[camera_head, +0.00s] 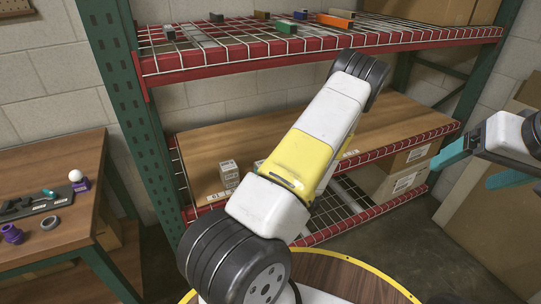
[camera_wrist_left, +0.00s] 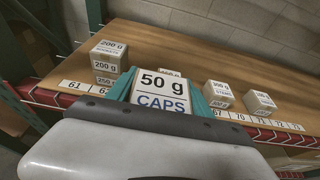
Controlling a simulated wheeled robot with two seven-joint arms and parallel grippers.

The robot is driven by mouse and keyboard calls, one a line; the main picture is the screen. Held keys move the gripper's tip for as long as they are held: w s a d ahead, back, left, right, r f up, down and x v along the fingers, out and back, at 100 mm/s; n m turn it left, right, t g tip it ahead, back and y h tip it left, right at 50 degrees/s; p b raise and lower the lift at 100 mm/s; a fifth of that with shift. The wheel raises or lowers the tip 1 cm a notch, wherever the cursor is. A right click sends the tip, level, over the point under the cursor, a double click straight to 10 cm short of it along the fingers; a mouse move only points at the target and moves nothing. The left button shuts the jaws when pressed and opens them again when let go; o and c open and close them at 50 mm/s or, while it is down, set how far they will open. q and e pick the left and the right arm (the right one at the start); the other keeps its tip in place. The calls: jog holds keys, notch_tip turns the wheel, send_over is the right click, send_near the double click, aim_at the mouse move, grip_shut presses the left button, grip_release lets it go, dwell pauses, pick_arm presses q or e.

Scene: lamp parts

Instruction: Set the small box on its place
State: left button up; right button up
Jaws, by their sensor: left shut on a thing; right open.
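The small box (camera_wrist_left: 161,92), white and marked "50 g CAPS", sits between the teal fingers of my left gripper (camera_wrist_left: 160,98) in the left wrist view. That gripper is shut on it, in front of the wooden shelf (camera_wrist_left: 165,48) and its numbered edge. The box hides part of the number strip, so I cannot tell whether it touches the shelf. In the head view my left arm covers this gripper and the box. My right gripper (camera_head: 480,164) is open and empty at the right, away from the shelf.
The red upper shelf (camera_head: 330,40) hangs above. A side table (camera_head: 65,235) stands at left.

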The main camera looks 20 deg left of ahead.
pick_arm(q)
send_over(261, 161)
jog(key=shift+f, duration=0.75)
jog(key=shift+w+a+f, duration=0.1)
jog(key=shift+w+f, duration=0.1)
jog(key=shift+f, duration=1.55)
jog(key=shift+f, duration=0.2)
jog(key=o, duration=1.5)
